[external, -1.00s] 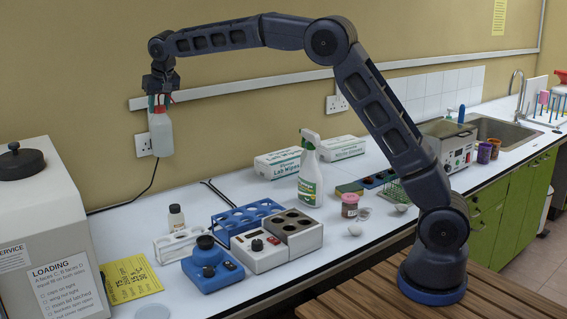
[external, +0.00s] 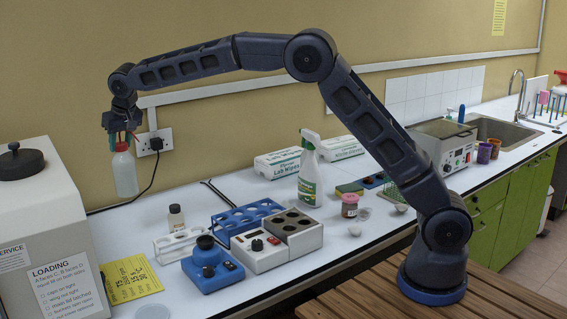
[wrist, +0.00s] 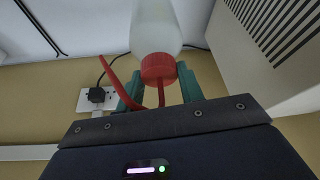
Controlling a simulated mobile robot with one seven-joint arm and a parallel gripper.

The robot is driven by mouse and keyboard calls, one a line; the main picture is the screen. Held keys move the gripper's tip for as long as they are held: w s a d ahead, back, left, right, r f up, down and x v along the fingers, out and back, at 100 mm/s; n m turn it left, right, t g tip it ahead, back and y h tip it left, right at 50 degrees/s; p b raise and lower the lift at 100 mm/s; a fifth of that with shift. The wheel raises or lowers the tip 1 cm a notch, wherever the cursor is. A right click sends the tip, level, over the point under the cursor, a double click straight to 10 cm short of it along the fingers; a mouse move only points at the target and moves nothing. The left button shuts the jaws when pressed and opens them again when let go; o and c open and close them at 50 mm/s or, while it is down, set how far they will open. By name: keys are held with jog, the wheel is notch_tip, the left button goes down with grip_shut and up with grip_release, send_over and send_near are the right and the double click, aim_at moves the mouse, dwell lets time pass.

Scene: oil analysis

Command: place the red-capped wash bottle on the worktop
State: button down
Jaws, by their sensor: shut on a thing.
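The wash bottle (external: 125,175) has a translucent white body and a red cap and spout. My gripper (external: 120,140) is shut on it near the cap and holds it upright in the air at the left, above the back of the worktop (external: 105,220). In the wrist view, my green-tipped gripper (wrist: 150,92) has a finger on either side of the red cap (wrist: 158,68). The bottle's white body (wrist: 155,25) extends beyond the cap, and its base is cut off by the picture edge.
A large grey-white machine (external: 45,230) stands left of the bottle. A small brown bottle (external: 176,218), a white rack (external: 180,244), a blue rack (external: 245,218) and a blue mixer (external: 210,268) stand to the right. A yellow note (external: 130,280) lies in front. The worktop's back left is clear.

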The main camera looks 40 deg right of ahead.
aim_at(129, 164)
notch_tip(129, 164, down, 15)
jog(key=shift+r, duration=0.1)
dwell(0.5)
jog(key=c, duration=0.9)
grip_release()
jog(key=v, duration=1.2)
